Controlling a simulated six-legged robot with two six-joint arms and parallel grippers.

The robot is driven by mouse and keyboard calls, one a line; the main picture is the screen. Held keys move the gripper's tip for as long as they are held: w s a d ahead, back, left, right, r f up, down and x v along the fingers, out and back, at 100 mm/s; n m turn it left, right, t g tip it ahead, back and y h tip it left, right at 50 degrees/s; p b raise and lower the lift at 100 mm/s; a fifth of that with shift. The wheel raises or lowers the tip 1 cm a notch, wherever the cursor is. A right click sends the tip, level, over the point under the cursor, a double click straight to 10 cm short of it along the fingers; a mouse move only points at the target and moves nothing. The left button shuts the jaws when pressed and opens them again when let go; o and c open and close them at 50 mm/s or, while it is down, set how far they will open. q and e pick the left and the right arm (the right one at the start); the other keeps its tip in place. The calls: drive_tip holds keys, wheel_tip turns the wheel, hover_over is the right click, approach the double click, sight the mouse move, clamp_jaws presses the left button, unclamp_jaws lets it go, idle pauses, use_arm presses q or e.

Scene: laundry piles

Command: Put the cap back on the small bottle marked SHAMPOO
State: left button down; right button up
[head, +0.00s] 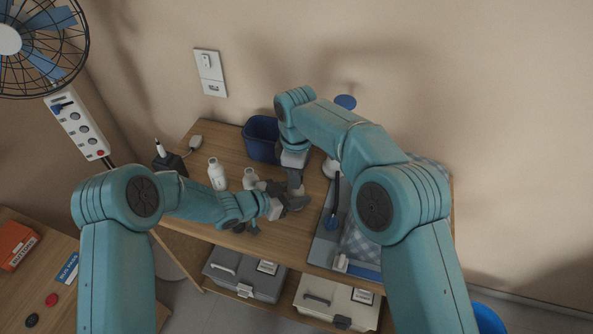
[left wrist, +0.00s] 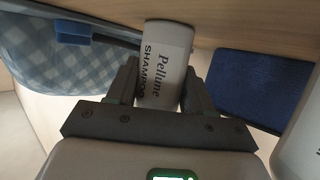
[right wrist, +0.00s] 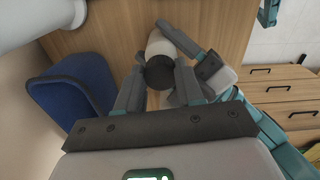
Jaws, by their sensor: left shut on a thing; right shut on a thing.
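The white bottle (left wrist: 165,62) marked Pellune SHAMPOO stands between the fingers of my left gripper (left wrist: 160,90), which is shut on it. In the head view my left gripper (head: 288,203) is over the middle of the table and the arms partly hide the bottle. My right gripper (head: 295,184) is directly by it, pointing down. In the right wrist view my right gripper (right wrist: 160,90) is shut on a dark round cap (right wrist: 160,73). The cap lines up with the white bottle (right wrist: 160,43); whether they touch I cannot tell.
Two white bottles (head: 216,174) (head: 250,179) stand left of my grippers. A blue bin (head: 261,138) is behind. Cases (head: 245,274) sit on the shelf below.

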drive_tip(key=shift+f, duration=0.35)
